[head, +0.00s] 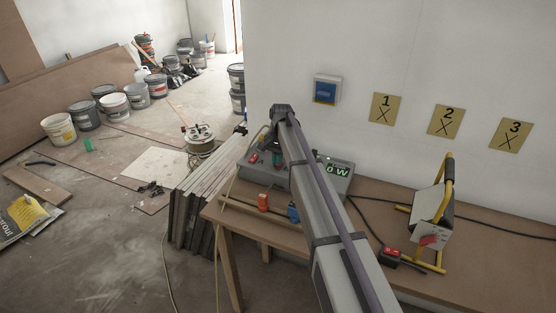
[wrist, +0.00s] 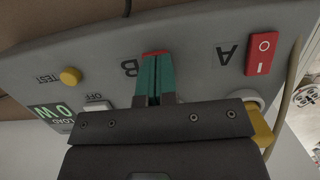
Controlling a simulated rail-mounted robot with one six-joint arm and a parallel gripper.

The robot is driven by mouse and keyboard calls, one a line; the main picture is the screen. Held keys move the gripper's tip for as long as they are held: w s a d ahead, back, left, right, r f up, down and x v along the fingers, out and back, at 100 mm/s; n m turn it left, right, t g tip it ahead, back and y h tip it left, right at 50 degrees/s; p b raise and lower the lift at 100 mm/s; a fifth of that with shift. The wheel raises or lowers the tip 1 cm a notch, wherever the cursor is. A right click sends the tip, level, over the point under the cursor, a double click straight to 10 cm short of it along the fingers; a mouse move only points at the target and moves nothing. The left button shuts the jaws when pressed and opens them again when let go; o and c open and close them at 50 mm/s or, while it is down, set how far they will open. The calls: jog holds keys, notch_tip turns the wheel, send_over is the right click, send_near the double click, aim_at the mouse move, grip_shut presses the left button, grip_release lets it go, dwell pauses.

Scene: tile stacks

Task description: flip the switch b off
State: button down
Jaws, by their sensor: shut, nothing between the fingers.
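The grey control box (head: 333,184) stands on the wooden table against the wall. In the wrist view its panel (wrist: 205,65) appears upside down. My gripper (wrist: 155,58) has its teal fingers together and empty, over the spot beside the letter B. Only a thin red edge of switch B (wrist: 154,52) shows past the fingertips, so its position is hidden. I cannot tell whether the fingers touch it. Red rocker switch A (wrist: 263,53), with white O and I marks, is uncovered to the right. The green display (wrist: 53,115) reads 0 W beside the word LOAD.
A yellow button (wrist: 70,76) marked TEST and a white one (wrist: 97,106) near OFF sit on the panel.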

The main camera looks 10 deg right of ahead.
jog(key=shift+s+a+f+t+h+b, duration=0.1)
jog(key=shift+s+f+t+h+b, duration=0.15)
jog(key=shift+s+t, duration=0.2)
jog(key=shift+s+a+f+t+h+b, duration=0.1)
jog(key=shift+s+t+h, duration=0.25)
jog(key=shift+t, duration=0.1)
jog(key=shift+a+f+t+h, duration=0.1)
jog(key=shift+t+h, duration=0.2)
jog(key=shift+t, duration=0.2)
jog(key=shift+w, duration=0.1)
jog(key=shift+w+d+r, duration=0.2)
jog(key=shift+w+d, duration=0.25)
jog(key=shift+w, duration=0.2)
jog(key=shift+w+r, duration=0.1)
jog(key=shift+r, duration=0.05)
